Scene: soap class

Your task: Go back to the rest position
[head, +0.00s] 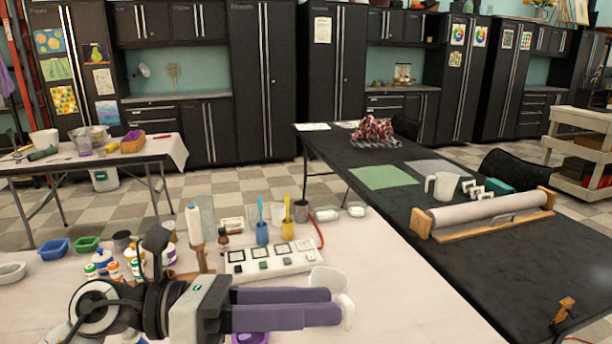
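My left gripper (333,304) reaches in from the lower left over the near table, with its two purple fingers pointing right. The fingers look close together in this view, and I cannot tell whether there is a gap between them. A white pitcher (328,279) is just behind the fingertips, partly hidden by them. I cannot tell whether they touch it. My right gripper is not in view.
The near table (420,300) holds a white tray (300,262) of small squares, cups with tools and several bottles left of it. A dark table (480,270) at right bears a roller (490,208) and a white jug (443,187). The near table's right part is clear.

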